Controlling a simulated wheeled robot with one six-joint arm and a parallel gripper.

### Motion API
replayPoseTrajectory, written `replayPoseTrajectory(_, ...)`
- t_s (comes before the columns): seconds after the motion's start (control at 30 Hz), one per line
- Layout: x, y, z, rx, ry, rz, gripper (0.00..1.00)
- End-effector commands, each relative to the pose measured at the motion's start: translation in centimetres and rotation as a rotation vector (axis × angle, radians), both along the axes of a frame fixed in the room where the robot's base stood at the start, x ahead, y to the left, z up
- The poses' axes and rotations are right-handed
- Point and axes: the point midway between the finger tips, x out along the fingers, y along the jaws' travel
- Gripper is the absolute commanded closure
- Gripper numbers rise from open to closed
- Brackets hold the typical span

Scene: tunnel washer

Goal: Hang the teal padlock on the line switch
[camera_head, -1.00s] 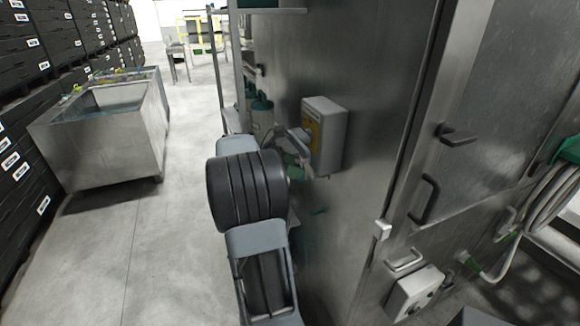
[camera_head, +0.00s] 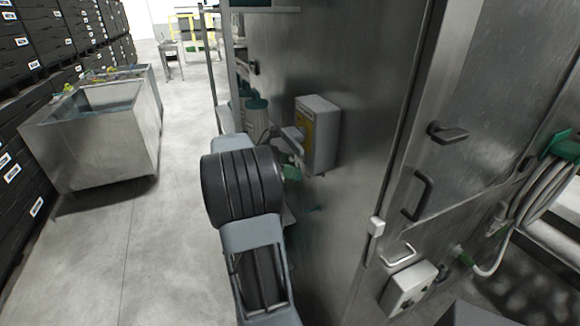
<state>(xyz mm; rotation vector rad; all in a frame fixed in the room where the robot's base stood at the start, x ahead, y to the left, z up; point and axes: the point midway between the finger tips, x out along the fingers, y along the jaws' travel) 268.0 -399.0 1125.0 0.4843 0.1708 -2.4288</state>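The line switch (camera_head: 318,135) is a grey box with a yellow front plate, fixed to the steel side of the machine right of the centre. A grey handle (camera_head: 293,136) sticks out from its left-facing front. A small teal-green piece (camera_head: 291,172) shows below the handle, at the right edge of my dark arm joint. I cannot tell whether it is the teal padlock. My gripper is almost wholly hidden behind my arm, close to the front of the switch. Its fingers and what they hold cannot be made out.
A steel tub (camera_head: 95,135) stands at the left, beside stacked black crates (camera_head: 22,50). Teal-lidded containers (camera_head: 257,113) stand behind the switch. A door handle (camera_head: 423,196), a control box (camera_head: 408,288) and a hose (camera_head: 540,190) are at the right. The floor (camera_head: 165,230) left of my arm is clear.

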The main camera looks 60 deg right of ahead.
Motion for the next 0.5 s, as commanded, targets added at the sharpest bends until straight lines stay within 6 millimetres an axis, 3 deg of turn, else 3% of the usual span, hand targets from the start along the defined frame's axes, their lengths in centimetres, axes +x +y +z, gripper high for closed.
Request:
replayPoseTrajectory(0.27, 0.0, 0.0, 0.01, 0.0, 0.0, 0.0, 0.24)
replayPoseTrajectory(0.5, 0.08, 0.05, 0.02, 0.0, 0.0, 0.0, 0.24)
